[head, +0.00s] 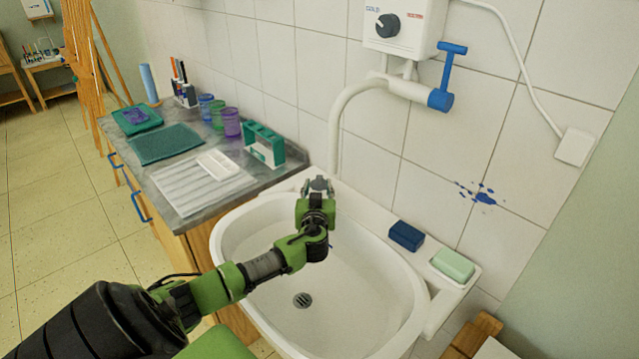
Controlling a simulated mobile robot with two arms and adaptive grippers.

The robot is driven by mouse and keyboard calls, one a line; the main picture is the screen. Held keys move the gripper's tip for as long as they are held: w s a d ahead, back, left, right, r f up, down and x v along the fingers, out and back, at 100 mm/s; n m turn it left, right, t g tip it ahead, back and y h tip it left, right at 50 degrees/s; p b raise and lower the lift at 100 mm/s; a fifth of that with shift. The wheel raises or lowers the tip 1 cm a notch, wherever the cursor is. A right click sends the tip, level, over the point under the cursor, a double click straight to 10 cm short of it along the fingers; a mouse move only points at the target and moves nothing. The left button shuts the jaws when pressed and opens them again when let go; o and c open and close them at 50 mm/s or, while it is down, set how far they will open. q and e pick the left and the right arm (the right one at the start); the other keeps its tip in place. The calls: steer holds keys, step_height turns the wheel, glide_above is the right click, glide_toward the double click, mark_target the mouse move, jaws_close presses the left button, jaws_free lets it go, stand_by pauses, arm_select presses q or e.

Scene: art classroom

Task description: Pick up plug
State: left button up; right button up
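My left arm reaches in from the lower left over the white sink (392,325). My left gripper (318,184) is at the back rim of the sink, below the tap spout, pointing away from the camera. Its grey fingertips are small and partly hidden by its own wrist, so I cannot tell whether they are open or shut, or whether anything is between them. I cannot make out a plug for certain; the gripper may hide it. The drain (303,300) at the bottom of the basin is uncovered. My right gripper is not in view.
A white tap (345,105) with a blue lever (447,75) is above the gripper. A dark blue sponge (406,235) and green soap (453,264) are on the right rim. A green rack (264,143), cups and trays stand on the left counter (215,207).

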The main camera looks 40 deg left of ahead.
mark_target(319, 178)
arm_select(q)
steer(key=shift+w+a+r, duration=0.15)
steer(key=shift+w+a, duration=0.15)
steer(key=shift+w, duration=0.1)
steer(key=x, duration=0.1)
steer(key=p+x, duration=0.1)
steer(key=x, duration=0.1)
steer(key=shift+r, duration=0.2)
steer(key=shift+w+a+f, duration=0.2)
steer(key=shift+w+a, duration=0.15)
steer(key=shift+w, duration=0.2)
jaws_close()
